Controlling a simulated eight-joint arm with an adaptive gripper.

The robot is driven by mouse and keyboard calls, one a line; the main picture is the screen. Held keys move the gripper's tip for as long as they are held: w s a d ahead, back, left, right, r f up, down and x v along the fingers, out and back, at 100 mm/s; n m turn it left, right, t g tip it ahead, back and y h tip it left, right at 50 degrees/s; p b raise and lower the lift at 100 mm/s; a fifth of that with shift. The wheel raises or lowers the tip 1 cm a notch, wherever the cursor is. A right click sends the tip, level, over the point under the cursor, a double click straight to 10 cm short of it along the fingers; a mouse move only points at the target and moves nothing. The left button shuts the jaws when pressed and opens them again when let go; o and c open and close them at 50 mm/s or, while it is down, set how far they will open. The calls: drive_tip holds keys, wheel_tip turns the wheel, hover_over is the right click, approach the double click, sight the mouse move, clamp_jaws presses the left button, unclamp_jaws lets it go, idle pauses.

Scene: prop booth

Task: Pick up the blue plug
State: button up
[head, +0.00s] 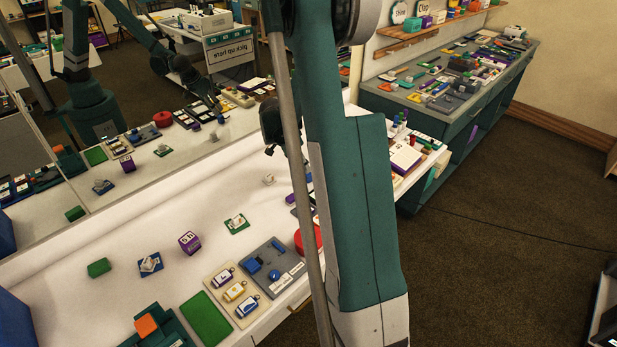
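A grey board (284,258) lies on the white table, just left of my arm. It carries small blue pieces: a blocky one (253,265) at its left and a rounder one (274,275) near its middle. Either could be the blue plug; they are too small to tell. My gripper (269,151) is partly hidden behind my arm, higher in the picture and apart from the board. I cannot make out whether its fingers are open or shut, and I see nothing clearly held.
A red round thing (308,239) stands beside the board, partly behind my arm. Left are a tag tray (219,271), a green mat (206,318), a purple cube (189,242) and a green block (99,267). A mirror behind reflects the table.

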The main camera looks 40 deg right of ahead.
sight(309, 177)
drive_tip(key=shift+d+f, duration=0.15)
drive_tip(key=shift+x, duration=1.25)
drive_tip(key=shift+b+x, duration=0.75)
drive_tip(key=shift+x, duration=1.85)
drive_tip(key=shift+s+d, duration=0.1)
drive_tip(key=shift+d, duration=0.05)
drive_tip(key=c, duration=0.9)
